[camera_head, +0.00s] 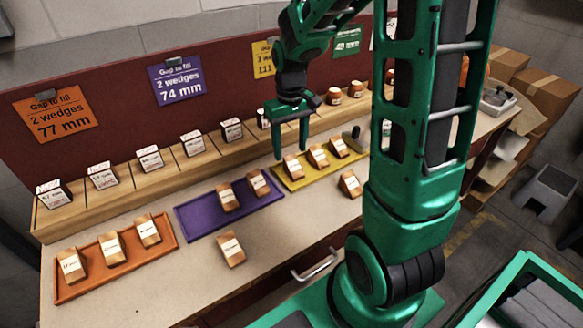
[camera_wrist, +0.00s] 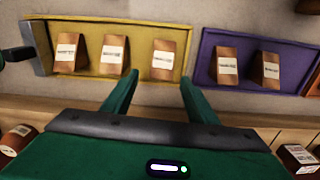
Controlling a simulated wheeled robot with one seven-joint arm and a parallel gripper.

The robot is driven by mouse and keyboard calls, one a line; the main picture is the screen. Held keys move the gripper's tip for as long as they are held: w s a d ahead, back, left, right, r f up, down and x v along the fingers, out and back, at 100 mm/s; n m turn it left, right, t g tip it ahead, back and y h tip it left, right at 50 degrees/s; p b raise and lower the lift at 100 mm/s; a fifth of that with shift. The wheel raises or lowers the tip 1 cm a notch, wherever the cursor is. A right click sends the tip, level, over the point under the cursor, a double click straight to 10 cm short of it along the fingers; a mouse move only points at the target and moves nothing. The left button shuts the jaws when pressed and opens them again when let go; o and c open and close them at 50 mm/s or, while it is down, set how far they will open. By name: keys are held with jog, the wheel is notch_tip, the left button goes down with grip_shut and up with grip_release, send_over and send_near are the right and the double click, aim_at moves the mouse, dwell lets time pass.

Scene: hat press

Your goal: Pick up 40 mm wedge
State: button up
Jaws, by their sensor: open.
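My gripper (camera_head: 291,153) is open and empty, pointing down just above the back edge of the yellow tray. In the wrist view its fingers (camera_wrist: 158,78) are spread, with a wooden wedge (camera_wrist: 164,58) beyond the gap. That wedge, nearest the purple tray, also shows in the head view (camera_head: 293,167). Two more wedges (camera_head: 318,156) (camera_head: 339,147) lie in the same yellow tray (camera_head: 298,183). Each has a white label, too small to read, so I cannot tell which wedge is 40 mm.
The purple tray (camera_head: 200,225) holds two wedges; the orange tray (camera_head: 150,258) holds three. Loose wedges lie in front (camera_head: 231,249) (camera_head: 350,184). A raised shelf (camera_head: 130,190) with labelled blocks runs behind. A dark-handled tool (camera_head: 353,138) is at the yellow tray's right end.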

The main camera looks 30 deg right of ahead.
aim_at(290, 156)
jog(key=shift+a+f, duration=0.1)
jog(key=shift+f, duration=1.9)
jog(key=shift+c, duration=0.3)
jog(key=c, duration=1.1)
